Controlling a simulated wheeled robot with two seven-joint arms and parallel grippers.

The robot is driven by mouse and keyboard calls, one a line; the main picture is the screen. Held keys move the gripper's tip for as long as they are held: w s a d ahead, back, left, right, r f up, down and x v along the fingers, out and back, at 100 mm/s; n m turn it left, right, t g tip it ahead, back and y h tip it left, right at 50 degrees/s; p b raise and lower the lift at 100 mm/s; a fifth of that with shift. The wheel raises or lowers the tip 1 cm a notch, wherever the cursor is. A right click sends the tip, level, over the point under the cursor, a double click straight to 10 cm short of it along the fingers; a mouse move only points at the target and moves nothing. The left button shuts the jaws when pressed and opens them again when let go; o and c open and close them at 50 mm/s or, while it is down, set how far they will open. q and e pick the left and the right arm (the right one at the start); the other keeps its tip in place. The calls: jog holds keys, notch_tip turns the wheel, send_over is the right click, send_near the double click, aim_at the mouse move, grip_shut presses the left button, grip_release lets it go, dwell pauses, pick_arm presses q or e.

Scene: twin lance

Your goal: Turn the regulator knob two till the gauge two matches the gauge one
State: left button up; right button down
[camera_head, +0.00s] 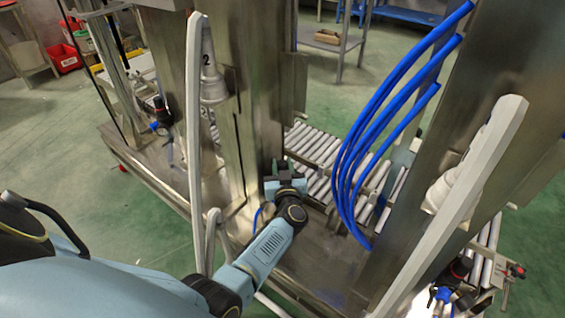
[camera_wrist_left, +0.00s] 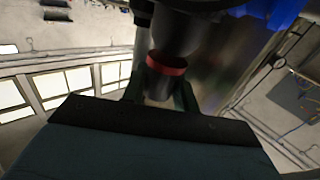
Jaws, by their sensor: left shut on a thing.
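My left gripper (camera_head: 284,172) is at the lower part of the middle steel post. In the left wrist view, its dark fingers (camera_wrist_left: 160,92) are shut on a dark round knob with a red ring (camera_wrist_left: 166,66). In the head view the gripper and post hide this knob. A white fitting marked "2" (camera_head: 212,62) is on the post at upper left. Neither gauge face can be read in these views. My right gripper is not in view.
Blue hoses (camera_head: 385,125) hang just right of my left gripper. A roller conveyor (camera_head: 313,147) runs behind it. Grey bent bars (camera_head: 196,130) stand left of my forearm. Another regulator with a dark, red-ringed top (camera_head: 461,268) is at lower right, and a similar one (camera_head: 161,108) at left.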

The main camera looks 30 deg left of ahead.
pick_arm(q)
jog(key=shift+m+t+h+p, duration=0.5)
jog(key=shift+m+h, duration=0.1)
jog(key=shift+h, duration=0.1)
jog(key=shift+f+m+t+h, duration=0.1)
jog(key=shift+m+t+h, duration=0.25)
jog(key=shift+h, duration=0.25)
jog(key=shift+m+t+h+p, duration=0.35)
jog(key=shift+m+h, duration=0.3)
jog(key=shift+h, duration=0.15)
jog(key=shift+m+t+h, duration=0.3)
jog(key=shift+m+h, duration=0.2)
jog(key=shift+h, duration=0.3)
jog(key=shift+m+h, duration=0.3)
jog(key=shift+h, duration=0.1)
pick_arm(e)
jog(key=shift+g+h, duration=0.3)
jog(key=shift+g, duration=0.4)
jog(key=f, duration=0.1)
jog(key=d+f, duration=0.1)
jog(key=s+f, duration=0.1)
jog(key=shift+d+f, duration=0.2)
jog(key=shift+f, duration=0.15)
pick_arm(q)
jog(key=shift+d, duration=0.1)
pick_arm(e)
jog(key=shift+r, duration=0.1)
pick_arm(q)
jog(key=o, duration=1)
jog(key=shift+c, duration=0.2)
